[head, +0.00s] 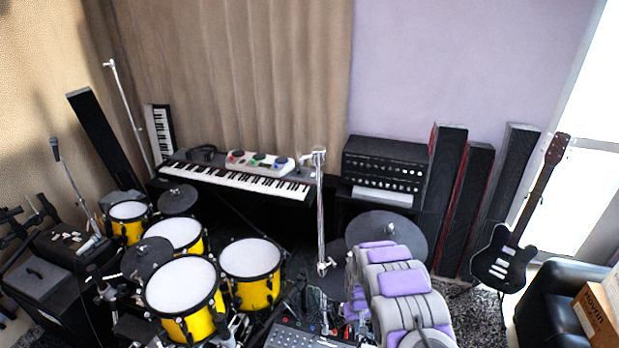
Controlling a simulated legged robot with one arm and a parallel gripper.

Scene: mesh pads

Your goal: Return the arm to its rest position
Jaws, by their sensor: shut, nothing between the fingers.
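My grey arm with purple pads (404,283) reaches up from the bottom edge, right of the middle. Its links are bunched close together, and it appears to hold nothing. I cannot make out my gripper or its fingers among these parts.
A black mixer-like box (305,336) with cables lies just left of my arm. A dark cymbal (386,232) and a chrome stand (320,210) are close beyond it. A keyboard (235,177), an amplifier (385,166), tall speakers and a guitar (503,262) line the back. Patterned rug shows at right.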

